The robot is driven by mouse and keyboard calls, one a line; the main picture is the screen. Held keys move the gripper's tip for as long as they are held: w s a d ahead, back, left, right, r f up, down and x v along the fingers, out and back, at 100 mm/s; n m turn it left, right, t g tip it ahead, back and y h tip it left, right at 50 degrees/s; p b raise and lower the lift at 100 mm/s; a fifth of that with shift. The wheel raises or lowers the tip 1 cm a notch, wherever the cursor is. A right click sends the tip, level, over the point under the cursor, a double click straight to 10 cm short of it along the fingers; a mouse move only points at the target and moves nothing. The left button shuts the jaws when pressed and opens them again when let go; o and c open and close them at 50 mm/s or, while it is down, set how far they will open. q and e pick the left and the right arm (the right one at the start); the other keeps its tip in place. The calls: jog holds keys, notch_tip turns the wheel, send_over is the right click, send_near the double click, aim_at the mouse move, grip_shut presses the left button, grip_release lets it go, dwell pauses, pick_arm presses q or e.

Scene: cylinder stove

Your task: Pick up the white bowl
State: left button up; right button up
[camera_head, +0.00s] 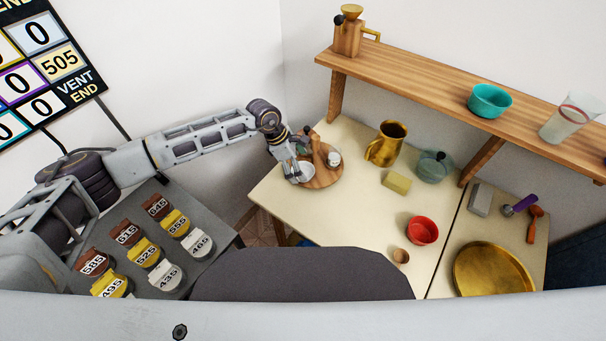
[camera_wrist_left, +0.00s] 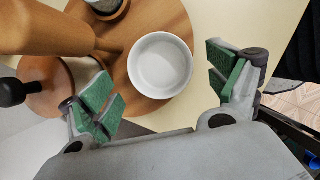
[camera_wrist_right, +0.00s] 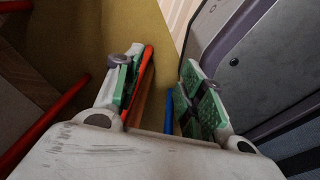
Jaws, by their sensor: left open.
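The white bowl (camera_head: 307,172) sits on a round wooden board (camera_head: 327,178) at the table's far left corner. In the left wrist view the bowl (camera_wrist_left: 160,66) lies between and beyond my two green-padded fingertips. My left gripper (camera_head: 292,170) is open and empty, just left of the bowl in the head view, and partly covers it. I cannot tell whether a finger touches the bowl. My right gripper (camera_wrist_right: 160,88) shows only in its own wrist view, with its fingers apart, away from the bowl.
Wooden items (camera_head: 317,150) and a small cup (camera_head: 334,159) share the board beside the bowl. A brass mug (camera_head: 386,144), a yellow block (camera_head: 397,182) and a red bowl (camera_head: 422,230) stand to the right. A wooden shelf (camera_head: 430,88) runs above the table.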

pick_arm(q)
jog(key=shift+b+x, duration=0.35)
jog(key=shift+x, duration=0.65)
jog(key=shift+d+f, duration=0.1)
jog(key=shift+f, duration=0.25)
jog(key=c, duration=1)
jog(key=shift+r, duration=0.2)
jog(key=shift+d+r, duration=0.1)
jog(key=shift+r, duration=0.45)
jog(key=shift+p+v, duration=0.6)
jog(key=shift+v, duration=0.6)
jog(key=a, duration=0.3)
jog(key=shift+a+f, duration=0.1)
jog(key=shift+a, duration=0.2)
jog(key=a+b, duration=0.1)
jog(key=a, duration=1.2)
jog(key=shift+s+a, duration=0.1)
jog(key=shift+a, duration=0.15)
jog(key=shift+c, duration=1.3)
pick_arm(e)
jog(key=shift+w+d+f, duration=0.25)
jog(key=shift+w+f, duration=0.1)
jog(key=shift+w, duration=0.35)
